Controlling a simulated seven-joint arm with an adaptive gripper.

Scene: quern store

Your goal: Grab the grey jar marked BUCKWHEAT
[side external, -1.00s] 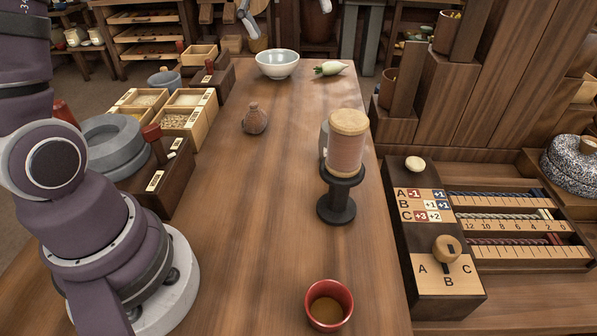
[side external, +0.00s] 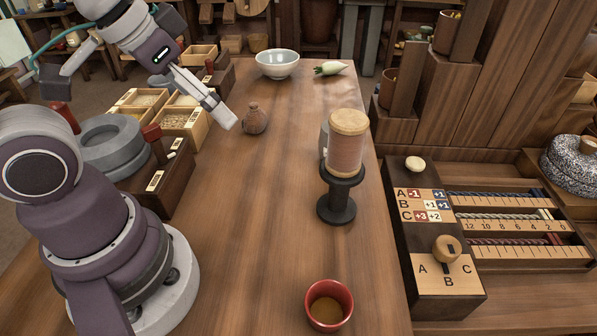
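A grey object (side external: 323,138) stands behind the upright wooden spool of thread and is mostly hidden by it. Only a narrow strip of its left side shows, and no marking on it is readable, so I cannot tell if it is the BUCKWHEAT jar. My gripper (side external: 138,104) is at the upper left, above the grain boxes, with its two fingers spread wide and nothing seen between them. Its right finger appears in the picture just left of a small brown clay jug (side external: 255,119). The grey object is further right, apart from my gripper.
The spool (side external: 347,150) stands on a black stand (side external: 336,207). A red cup (side external: 328,306) is at the front, a pale bowl (side external: 277,64) and a white radish (side external: 330,69) at the back. A counting board (side external: 447,285) lies right. The table's middle is clear.

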